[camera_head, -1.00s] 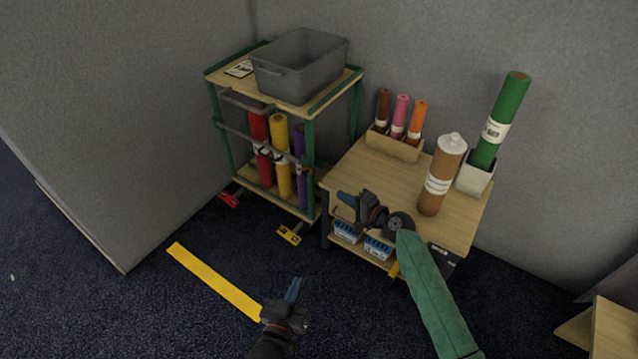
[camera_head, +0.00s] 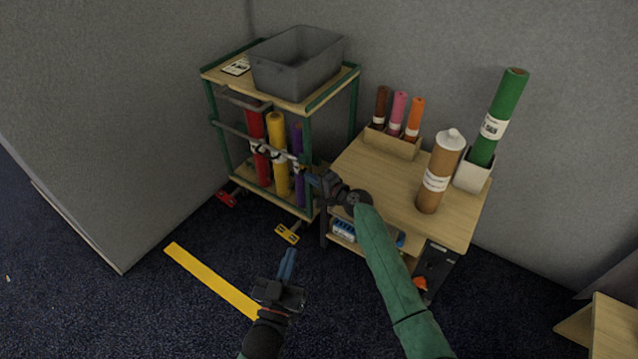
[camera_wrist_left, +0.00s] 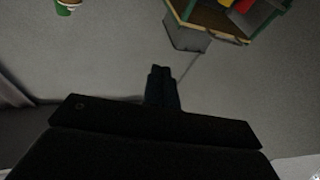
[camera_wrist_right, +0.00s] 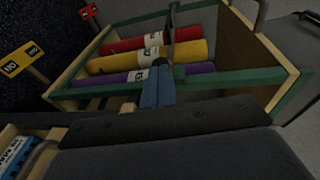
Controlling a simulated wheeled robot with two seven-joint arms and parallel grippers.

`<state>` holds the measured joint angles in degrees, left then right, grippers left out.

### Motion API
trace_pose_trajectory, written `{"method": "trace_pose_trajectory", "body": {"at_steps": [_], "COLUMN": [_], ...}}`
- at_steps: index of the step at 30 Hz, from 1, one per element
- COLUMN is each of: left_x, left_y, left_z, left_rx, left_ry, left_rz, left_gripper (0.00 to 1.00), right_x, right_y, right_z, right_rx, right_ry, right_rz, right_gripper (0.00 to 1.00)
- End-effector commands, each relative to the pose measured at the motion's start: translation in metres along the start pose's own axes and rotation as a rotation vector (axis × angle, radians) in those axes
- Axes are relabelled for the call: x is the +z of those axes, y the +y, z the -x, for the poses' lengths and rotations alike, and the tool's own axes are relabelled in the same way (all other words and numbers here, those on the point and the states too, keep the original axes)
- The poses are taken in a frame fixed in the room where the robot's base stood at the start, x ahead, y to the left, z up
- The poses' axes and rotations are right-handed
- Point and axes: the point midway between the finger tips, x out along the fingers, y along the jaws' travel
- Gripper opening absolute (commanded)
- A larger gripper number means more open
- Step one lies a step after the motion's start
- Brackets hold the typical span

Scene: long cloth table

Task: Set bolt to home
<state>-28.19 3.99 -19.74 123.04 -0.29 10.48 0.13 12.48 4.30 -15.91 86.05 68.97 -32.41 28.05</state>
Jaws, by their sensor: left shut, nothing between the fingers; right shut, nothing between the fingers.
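Which roll is the task's bolt cannot be told. A wide brown roll (camera_head: 440,172) with a white label stands upright on the low wooden table (camera_head: 398,186). Red (camera_head: 256,140), yellow (camera_head: 278,150) and purple (camera_head: 299,170) rolls stand in the green-framed cart (camera_head: 308,135); the right wrist view also shows the purple roll (camera_wrist_right: 190,72). My right gripper (camera_head: 311,174) is shut and empty at the cart's right front, its fingertips overlapping the purple roll in view; contact is unclear. My left gripper (camera_head: 288,262) is shut and empty over the floor in front of the cart.
A grey bin (camera_head: 297,64) and a card sit on the cart. A green roll (camera_head: 499,115) stands in a white holder; several small rolls stand in a wooden box (camera_head: 393,143).

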Motion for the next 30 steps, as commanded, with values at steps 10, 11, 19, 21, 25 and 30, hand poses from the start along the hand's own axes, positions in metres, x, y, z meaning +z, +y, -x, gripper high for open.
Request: {"method": "trace_pose_trajectory", "body": {"at_steps": [10,11,19,21,25,30], "left_x": [-0.005,-0.005,-0.032,-0.045,-0.058,-0.059], "left_y": [0.0,0.0,0.003,0.003,0.004,0.004], "left_z": [-0.001,-0.001,-0.006,-0.009,-0.01,-0.01], "left_rx": [0.001,0.001,0.007,0.009,0.012,0.012], "left_ry": [0.018,0.018,0.106,0.148,0.188,0.19], "left_rz": [-0.002,-0.002,-0.008,-0.012,-0.016,-0.017], "left_gripper": [0.0,0.0,0.0,0.0,0.0,0.0], "right_x": [0.0,0.0,0.003,0.004,0.006,0.006], "right_y": [0.0,0.0,-0.002,-0.004,-0.005,-0.006], "right_z": [-0.005,-0.005,-0.022,-0.03,-0.037,-0.038], "right_rx": [0.0,0.0,-0.001,-0.001,0.0,-0.001], "right_ry": [0.0,0.0,0.001,0.0,0.0,0.0], "right_rz": [0.0,0.0,0.0,0.0,-0.001,0.0], "right_gripper": [0.0,0.0,0.0,0.0,0.0,0.0]}}
